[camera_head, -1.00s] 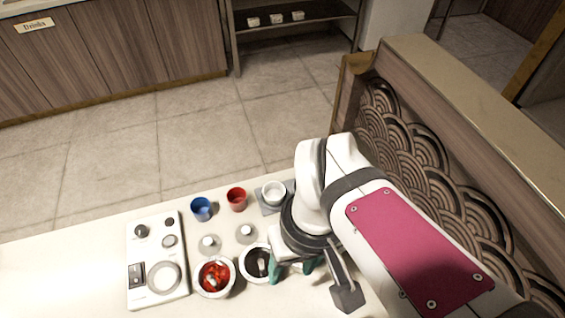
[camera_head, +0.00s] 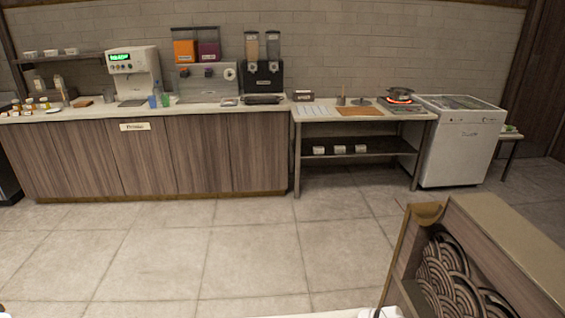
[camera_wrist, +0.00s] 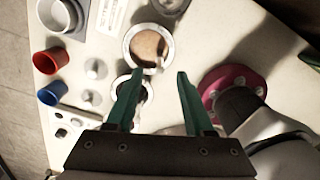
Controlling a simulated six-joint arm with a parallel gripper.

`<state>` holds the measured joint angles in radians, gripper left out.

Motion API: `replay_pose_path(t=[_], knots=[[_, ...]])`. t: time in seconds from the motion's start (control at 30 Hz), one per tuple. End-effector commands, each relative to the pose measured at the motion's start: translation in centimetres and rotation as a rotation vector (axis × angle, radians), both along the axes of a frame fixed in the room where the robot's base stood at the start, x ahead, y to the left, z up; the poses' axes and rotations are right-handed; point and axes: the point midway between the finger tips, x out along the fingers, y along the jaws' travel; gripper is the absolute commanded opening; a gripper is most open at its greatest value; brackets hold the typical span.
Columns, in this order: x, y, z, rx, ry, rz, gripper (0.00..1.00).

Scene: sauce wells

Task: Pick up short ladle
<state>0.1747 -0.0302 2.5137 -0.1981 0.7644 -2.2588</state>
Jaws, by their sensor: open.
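My gripper (camera_wrist: 161,71) shows in the wrist view, with its two teal fingers apart and nothing between the tips. Just beyond the fingertips is a round sauce well (camera_wrist: 148,45) with brown sauce. A small pale piece, perhaps a ladle handle (camera_wrist: 160,64), lies at its near rim. I cannot tell whether it is the short ladle. A second, dark well (camera_wrist: 119,81) is partly hidden behind the left finger. My gripper and the wells are out of the head view.
In the wrist view, a red cup (camera_wrist: 48,60), a blue cup (camera_wrist: 52,94), a white cup (camera_wrist: 57,14) and small pale knobbed pieces (camera_wrist: 96,69) stand left on the white counter (camera_wrist: 222,40). The head view shows a back counter (camera_head: 240,109), tiled floor and a wooden partition (camera_head: 505,232).

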Motion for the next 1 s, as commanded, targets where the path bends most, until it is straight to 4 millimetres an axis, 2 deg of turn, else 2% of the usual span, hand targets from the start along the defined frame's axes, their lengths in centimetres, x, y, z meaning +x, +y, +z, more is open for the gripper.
replay_pose_path(t=[0.23, 0.5, 0.8, 1.0], knots=[[0.1, -0.4, -4.6, 0.001, 0.007, 0.0, 0.53], [0.2, -0.4, -5.1, 0.0, 0.002, -0.001, 0.53], [0.3, -0.4, -5.1, 0.0, 0.002, -0.001, 0.0], [0.3, -0.4, -5.1, 0.0, 0.002, -0.001, 0.0]])
